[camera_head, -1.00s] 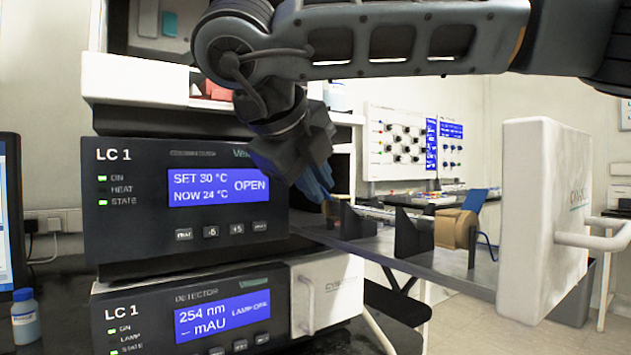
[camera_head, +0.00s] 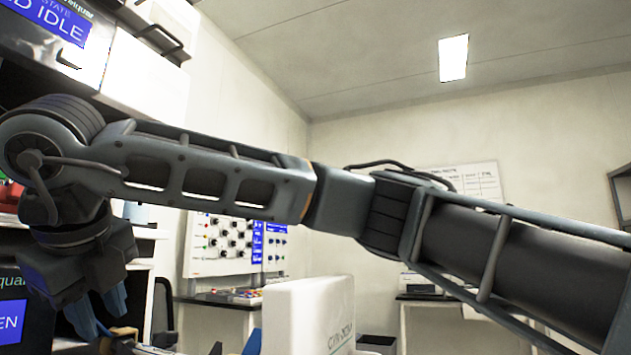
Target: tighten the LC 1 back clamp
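My gripper (camera_head: 104,326) hangs at the lower left, pointing down, its two blue fingers apart with a gap between them. I see nothing held between them. Below and beside it, the tops of dark and tan parts (camera_head: 122,338) show at the bottom edge; I cannot tell whether one is the LC 1 back clamp. The white front of the pulled-out LC 1 drawer (camera_head: 305,315) stands at the bottom middle. Most of the drawer is below the picture. A sliver of the LC 1 oven panel (camera_head: 12,318), ending in "EN", shows at the left edge.
An upper unit with an "IDLE" display (camera_head: 45,18) is at the top left. My arm crosses the whole picture. A wall panel with knobs (camera_head: 228,238) and a bench lie behind.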

